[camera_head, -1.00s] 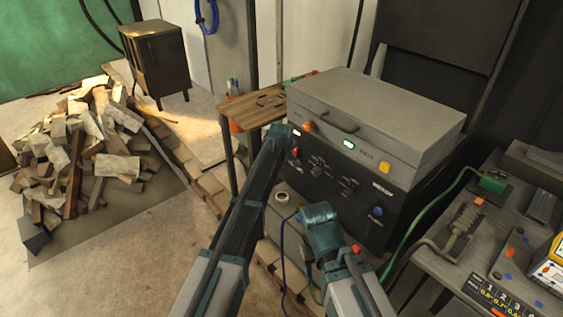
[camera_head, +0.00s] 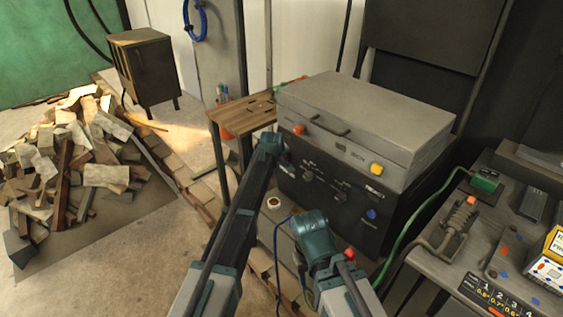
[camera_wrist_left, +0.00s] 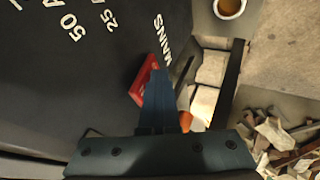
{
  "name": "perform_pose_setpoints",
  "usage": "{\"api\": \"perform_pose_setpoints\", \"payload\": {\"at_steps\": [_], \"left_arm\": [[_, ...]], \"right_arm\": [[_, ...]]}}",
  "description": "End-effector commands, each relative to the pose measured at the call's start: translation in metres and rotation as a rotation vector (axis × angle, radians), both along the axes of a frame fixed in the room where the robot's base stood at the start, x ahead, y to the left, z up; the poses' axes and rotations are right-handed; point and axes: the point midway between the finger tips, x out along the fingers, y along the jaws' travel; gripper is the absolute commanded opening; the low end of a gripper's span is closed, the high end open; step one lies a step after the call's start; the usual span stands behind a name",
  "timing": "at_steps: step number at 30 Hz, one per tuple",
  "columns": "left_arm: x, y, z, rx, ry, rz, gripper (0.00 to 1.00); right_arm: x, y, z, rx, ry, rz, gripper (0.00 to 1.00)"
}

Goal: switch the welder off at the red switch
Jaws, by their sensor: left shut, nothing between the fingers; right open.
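The welder (camera_head: 330,192) is a black box with a grey lidded top, in the middle of the head view. Its red switch (camera_wrist_left: 147,84) shows in the left wrist view beside the word MAINS; my left arm hides it in the head view. My left gripper (camera_wrist_left: 162,92) is shut and empty, its fingers right beside the switch and overlapping its edge in the picture. I cannot tell whether they touch. My right gripper (camera_head: 312,240) is open, low in front of the welder; its fingers are hard to make out. No lamp on the welder's front glows now.
A small wooden table (camera_head: 240,115) stands left of the welder. A grey bench (camera_head: 440,262) with tools and a green cable (camera_head: 412,240) is on the right. A wood pile (camera_head: 75,165) lies at the left; bare floor (camera_head: 120,270) is in front of it.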

Motion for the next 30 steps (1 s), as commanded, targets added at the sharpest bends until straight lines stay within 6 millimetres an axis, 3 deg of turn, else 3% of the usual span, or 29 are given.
{"api": "perform_pose_setpoints", "payload": {"at_steps": [9, 22, 30], "left_arm": [[0.002, -0.002, 0.017, -0.004, -0.008, -0.002, 0.00], [0.002, -0.003, 0.017, -0.006, -0.008, -0.002, 0.00], [-0.013, 0.010, 0.020, -0.004, -0.005, 0.000, 0.00]], "right_arm": [[0.000, 0.000, 0.016, 0.000, 0.000, 0.000, 0.50], [0.000, 0.000, 0.016, 0.000, 0.000, 0.000, 0.50], [0.000, 0.000, 0.020, 0.000, 0.000, 0.000, 0.50]]}}
